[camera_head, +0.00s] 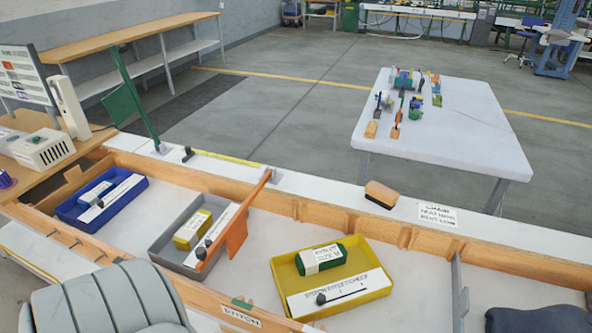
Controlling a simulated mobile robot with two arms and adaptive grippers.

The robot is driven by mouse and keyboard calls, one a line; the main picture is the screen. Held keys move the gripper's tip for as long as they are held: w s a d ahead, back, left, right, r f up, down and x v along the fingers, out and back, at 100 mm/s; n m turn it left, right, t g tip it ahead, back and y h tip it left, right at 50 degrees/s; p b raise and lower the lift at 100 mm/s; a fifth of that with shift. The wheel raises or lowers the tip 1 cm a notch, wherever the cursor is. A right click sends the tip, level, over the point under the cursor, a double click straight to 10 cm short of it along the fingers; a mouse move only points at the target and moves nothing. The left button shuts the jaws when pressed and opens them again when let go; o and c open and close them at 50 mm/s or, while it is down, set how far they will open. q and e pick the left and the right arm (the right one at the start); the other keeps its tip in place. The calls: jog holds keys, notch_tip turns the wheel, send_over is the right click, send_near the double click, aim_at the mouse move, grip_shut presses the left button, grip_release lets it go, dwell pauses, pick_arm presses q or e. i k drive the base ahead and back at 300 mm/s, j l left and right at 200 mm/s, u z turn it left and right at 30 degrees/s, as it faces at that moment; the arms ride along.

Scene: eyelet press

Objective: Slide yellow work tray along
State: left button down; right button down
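The yellow work tray (381,291) lies in a long wood-walled channel on the bench, right of centre. It holds a green block with a white label (322,258) and a white lettered card with a black knob and line (335,292). Left of it in the same channel sit a grey tray (176,259) with a yellow block, and a blue tray (72,211) with a blue block. An orange flap on a wooden bar (236,231) stands across the channel over the grey tray's right side, apart from the yellow tray. Neither of my grippers is in view.
The channel is clear right of the yellow tray up to an upright metal plate (459,292). The far wooden rail (345,219) and near rail (195,293) bound it. A brush-like block (381,194) sits on the ledge. A grey ribbed form (105,303) fills the lower left.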

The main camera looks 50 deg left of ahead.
aim_at(364, 279)
jog(key=u, duration=1.15)
jog(key=k+j+u, duration=0.2)
jog(key=j, duration=0.2)
